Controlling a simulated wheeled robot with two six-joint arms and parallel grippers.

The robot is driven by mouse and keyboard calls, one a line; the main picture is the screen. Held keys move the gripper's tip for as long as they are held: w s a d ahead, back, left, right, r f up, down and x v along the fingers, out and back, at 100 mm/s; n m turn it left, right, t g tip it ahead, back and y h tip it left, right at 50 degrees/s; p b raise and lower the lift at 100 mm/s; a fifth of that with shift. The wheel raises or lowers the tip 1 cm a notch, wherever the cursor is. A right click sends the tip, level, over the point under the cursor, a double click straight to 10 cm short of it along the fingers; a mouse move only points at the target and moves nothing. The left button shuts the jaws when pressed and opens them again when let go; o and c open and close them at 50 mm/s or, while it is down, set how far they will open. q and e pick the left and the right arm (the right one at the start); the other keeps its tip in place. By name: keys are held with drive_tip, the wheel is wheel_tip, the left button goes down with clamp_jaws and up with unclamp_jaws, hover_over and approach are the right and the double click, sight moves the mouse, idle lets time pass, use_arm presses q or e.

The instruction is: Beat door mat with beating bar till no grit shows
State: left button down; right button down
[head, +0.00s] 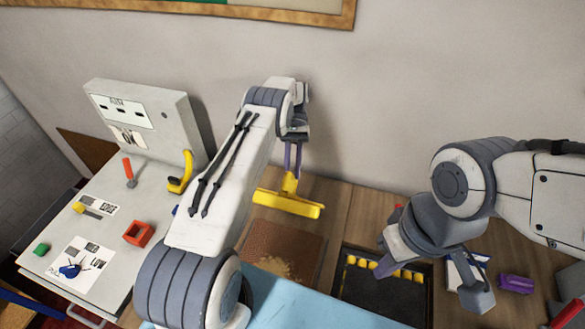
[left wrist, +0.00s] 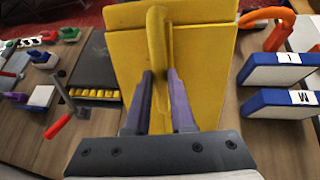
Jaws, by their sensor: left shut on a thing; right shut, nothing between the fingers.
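My left gripper (head: 292,165) is shut on the handle of the yellow beating bar (head: 288,204) and holds it above the far part of the brown door mat (head: 303,247). A pale tan patch of grit (head: 274,268) shows on the mat. The left wrist view shows the left gripper (left wrist: 161,88) with its purple fingers either side of the upright handle, and the bar's broad yellow face (left wrist: 205,65) beyond. My right gripper (head: 385,266) is shut and empty, over the black tray to the right. My left arm hides the mat's left part.
The black tray (head: 372,294) has a row of yellow blocks along its far edge. A light blue surface (head: 335,307) lies in front. A pale bench with an upright panel (head: 172,112) stands left. Blue-and-white blocks (left wrist: 280,70) show in the wrist view. A wall stands close behind.

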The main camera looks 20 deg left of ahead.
use_arm(q)
drive_tip(key=c, duration=0.8)
unclamp_jaws()
drive_tip(key=shift+w, duration=0.1)
drive_tip(key=shift+o, duration=0.2)
wheel_tip(320, 180, up, 4)
drive_tip(key=p, duration=0.3)
drive_tip(key=shift+p, duration=0.3)
drive_tip(key=shift+d+r, duration=0.15)
drive_tip(key=shift+r, duration=0.15)
drive_tip(key=s+d+r+b, duration=0.2)
drive_tip(key=d+r+b, duration=0.4)
drive_tip(key=d, duration=0.5)
drive_tip(key=shift+s+r, duration=0.25)
drive_tip(key=shift+s, duration=0.15)
drive_tip(key=shift+s+f, duration=0.1)
